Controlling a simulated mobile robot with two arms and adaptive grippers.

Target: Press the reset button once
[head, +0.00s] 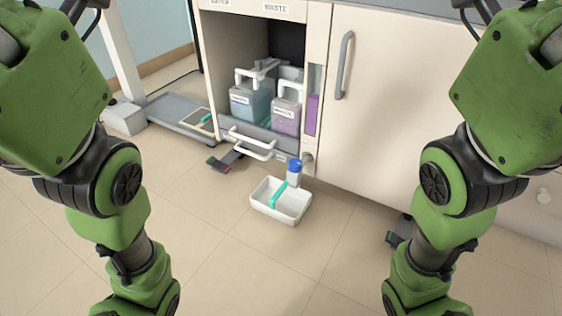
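I cannot make out a reset button in the head view. A small round grey fitting (308,157) sits low on the cabinet front, beside the open bay; I cannot tell what it is. My two green arms come down the left and right sides and leave through the bottom edge. Both grippers are out of view, so their state is hidden.
The open cabinet bay holds a blue-grey container (250,104) and a purple one (286,118) under a WASTE label (275,8). A white tray (290,212) and blue-capped bottle (294,172) are below. A closed door (390,110) is right.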

